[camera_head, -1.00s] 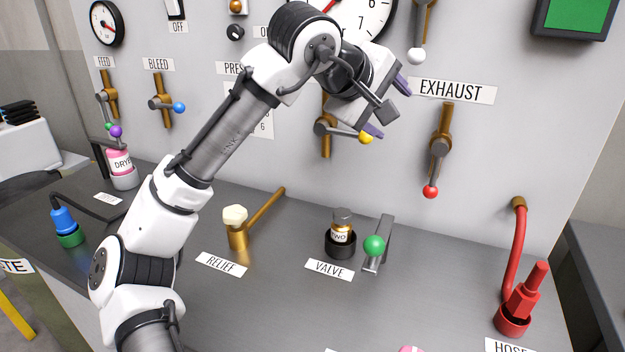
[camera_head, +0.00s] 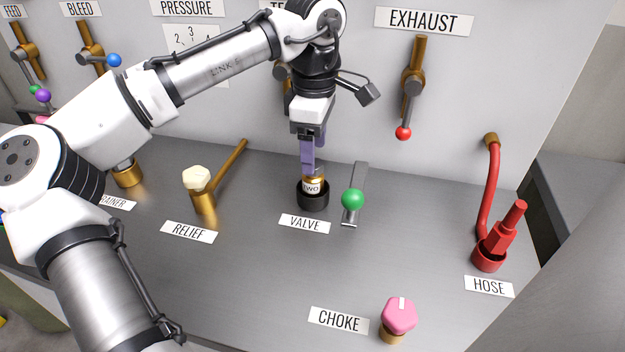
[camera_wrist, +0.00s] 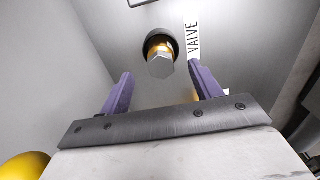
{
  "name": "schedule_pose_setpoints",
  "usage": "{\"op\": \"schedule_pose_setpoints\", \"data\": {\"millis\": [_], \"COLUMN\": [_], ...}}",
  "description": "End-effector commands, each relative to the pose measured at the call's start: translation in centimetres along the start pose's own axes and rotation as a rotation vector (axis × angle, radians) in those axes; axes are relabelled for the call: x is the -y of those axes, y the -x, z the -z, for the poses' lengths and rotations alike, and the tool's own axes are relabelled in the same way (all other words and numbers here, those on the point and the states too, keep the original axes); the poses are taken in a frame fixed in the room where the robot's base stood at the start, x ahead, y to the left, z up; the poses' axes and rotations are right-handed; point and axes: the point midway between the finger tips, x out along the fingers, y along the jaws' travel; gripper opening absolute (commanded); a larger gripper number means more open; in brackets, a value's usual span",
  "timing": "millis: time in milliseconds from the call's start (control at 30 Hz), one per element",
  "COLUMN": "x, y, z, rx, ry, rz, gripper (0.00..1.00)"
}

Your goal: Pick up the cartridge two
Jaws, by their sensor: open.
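Cartridge two (camera_head: 312,185) is a small gold cylinder with a white "TWO" label. It stands upright in a black round socket (camera_head: 313,201) above the VALVE label. In the wrist view its grey hexagonal top (camera_wrist: 160,66) shows ahead of the fingertips, roughly centred between them. My gripper (camera_head: 313,168) points down just above the cartridge, and its purple fingers partly hide the cartridge top in the head view. In the wrist view my gripper (camera_wrist: 157,82) is open, with a finger on each side and nothing between the pads.
A lever with a green ball (camera_head: 353,199) stands close to the socket's right. The gold relief valve (camera_head: 203,195) is to the left, the pink choke knob (camera_head: 398,315) in front, and the red hose fitting (camera_head: 490,246) at right. The wall panel rises close behind.

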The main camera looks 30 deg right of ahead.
Motion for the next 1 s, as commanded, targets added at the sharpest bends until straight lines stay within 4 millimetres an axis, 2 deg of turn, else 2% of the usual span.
{"op": "schedule_pose_setpoints", "data": {"millis": [167,400,500,767,1000], "x": [0.1,0.2,0.2,0.1,0.1], "y": [-1.1,-4.6,-5.5,-5.8,-5.8], "z": [0.0,0.1,0.1,0.1,0.1], "rx": [0.0,0.0,0.001,0.002,0.001], "ry": [0.0,-0.001,-0.001,0.0,-0.001], "rz": [0.0,0.0,-0.002,-0.002,-0.002], "gripper": [0.64,0.64,0.64,0.64,0.32]}}
